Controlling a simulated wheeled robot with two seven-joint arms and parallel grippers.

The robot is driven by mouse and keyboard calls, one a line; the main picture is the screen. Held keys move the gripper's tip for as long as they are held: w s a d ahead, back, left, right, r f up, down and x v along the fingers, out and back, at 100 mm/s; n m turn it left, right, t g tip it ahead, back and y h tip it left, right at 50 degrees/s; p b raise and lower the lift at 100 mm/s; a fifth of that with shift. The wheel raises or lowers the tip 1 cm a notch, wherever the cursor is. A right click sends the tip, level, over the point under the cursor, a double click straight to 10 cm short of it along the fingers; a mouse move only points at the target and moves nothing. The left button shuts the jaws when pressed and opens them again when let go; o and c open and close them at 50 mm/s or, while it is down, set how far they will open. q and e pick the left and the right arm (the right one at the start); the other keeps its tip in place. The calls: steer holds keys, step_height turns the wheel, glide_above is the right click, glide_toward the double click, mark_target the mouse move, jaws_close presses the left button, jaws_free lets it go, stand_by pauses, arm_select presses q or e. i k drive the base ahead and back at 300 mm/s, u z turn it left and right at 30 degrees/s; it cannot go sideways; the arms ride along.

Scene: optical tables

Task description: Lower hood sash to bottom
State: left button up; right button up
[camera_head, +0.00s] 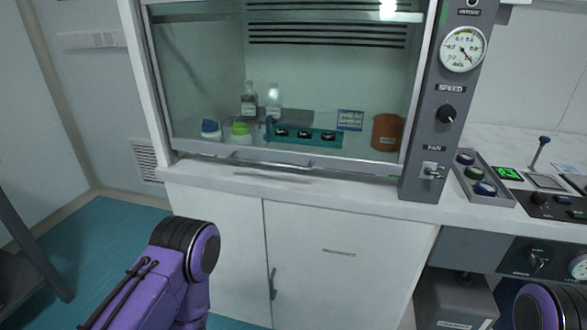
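The fume hood stands ahead of me with its clear glass sash (320,70) in front of the chamber. The sash's lower rail, with a pale handle bar (262,155) along it, is low, close above the white sill (330,188). A narrow dark gap seems to show under the rail; its exact height is hard to tell. Neither gripper is in view. Only purple and black parts of my arms show, at the lower left and the lower right corner, apart from the sash.
Behind the glass are bottles (273,100), a teal rack (305,136) and a brown container (387,132). A grey control column (440,120) with gauge, knob and switch flanks the hood. Button boxes stand on the right counter (510,145). White cabinet doors (340,285) are below.

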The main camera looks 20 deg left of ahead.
mark_target(391, 169)
steer(key=z, duration=2.05)
steer(key=i, duration=0.75)
steer(key=u, duration=2.75)
